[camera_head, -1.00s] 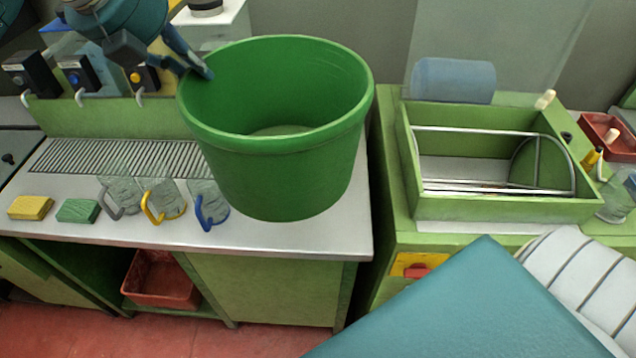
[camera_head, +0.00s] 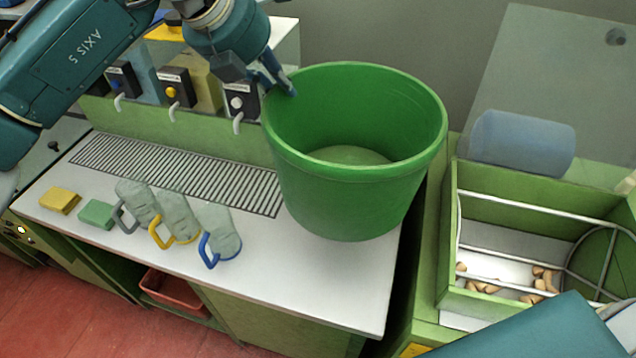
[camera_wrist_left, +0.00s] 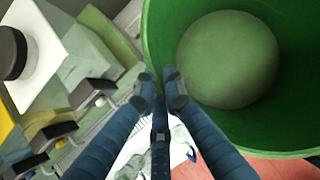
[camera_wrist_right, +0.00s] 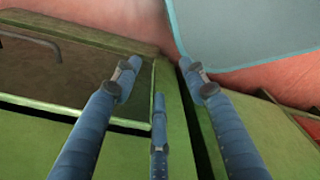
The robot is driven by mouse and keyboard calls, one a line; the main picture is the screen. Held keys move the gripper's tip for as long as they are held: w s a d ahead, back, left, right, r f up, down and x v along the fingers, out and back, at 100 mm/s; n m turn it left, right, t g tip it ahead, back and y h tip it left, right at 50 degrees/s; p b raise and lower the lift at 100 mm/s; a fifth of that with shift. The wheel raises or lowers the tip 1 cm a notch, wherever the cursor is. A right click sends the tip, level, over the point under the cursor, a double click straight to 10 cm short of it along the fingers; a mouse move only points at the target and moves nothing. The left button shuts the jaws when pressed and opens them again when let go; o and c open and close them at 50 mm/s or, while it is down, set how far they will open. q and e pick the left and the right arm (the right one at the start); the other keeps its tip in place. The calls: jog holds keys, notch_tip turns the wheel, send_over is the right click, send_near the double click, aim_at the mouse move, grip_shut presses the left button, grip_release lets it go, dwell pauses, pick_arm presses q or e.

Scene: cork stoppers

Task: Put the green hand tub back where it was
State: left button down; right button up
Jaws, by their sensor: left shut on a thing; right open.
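The green hand tub (camera_head: 350,205) is a large round open tub. It is upright over the right part of the white counter, and I cannot tell whether its base touches the counter. It looks empty. My left gripper (camera_head: 284,84) is shut on the tub's rim at its back left. The left wrist view shows the fingers (camera_wrist_left: 160,88) at the rim, with the tub's wall and round floor (camera_wrist_left: 228,58) to the right. My right gripper (camera_wrist_right: 158,78) is open and empty in the right wrist view, above green surfaces; it is not seen in the head view.
The counter (camera_head: 330,285) has a slotted drain (camera_head: 180,172), a yellow sponge (camera_head: 60,200), a green sponge (camera_head: 97,213) and three handled glass mugs (camera_head: 178,215). Taps (camera_head: 175,88) stand behind. At right, a green bin (camera_head: 540,180) with a wire frame holds several corks (camera_head: 542,280).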

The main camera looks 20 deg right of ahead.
aim_at(279, 119)
pick_arm(q)
jog(key=f, duration=0.2)
jog(key=f+p, duration=0.1)
jog(key=f, duration=0.1)
jog(key=a+f+p, duration=0.1)
jog(key=f, duration=0.1)
jog(key=shift+s+f, duration=0.25)
jog(key=shift+f, duration=0.1)
notch_tip(279, 119, down, 10)
jog(key=p, duration=0.3)
jog(key=shift+w+d+f, duration=0.15)
jog(key=shift+d+f, duration=0.05)
jog(key=shift+d, duration=0.1)
pick_arm(e)
notch_tip(279, 119, up, 6)
jog(key=a, duration=0.1)
jog(key=shift+s+a, duration=0.2)
jog(key=shift+s, duration=0.25)
jog(key=shift+f, duration=0.15)
pick_arm(q)
jog(key=shift+f, duration=0.15)
jog(key=c, duration=1.8)
grip_release()
jog(key=shift+c, duration=0.2)
pick_arm(e)
jog(key=shift+a+f, duration=0.15)
jog(key=shift+a, duration=0.25)
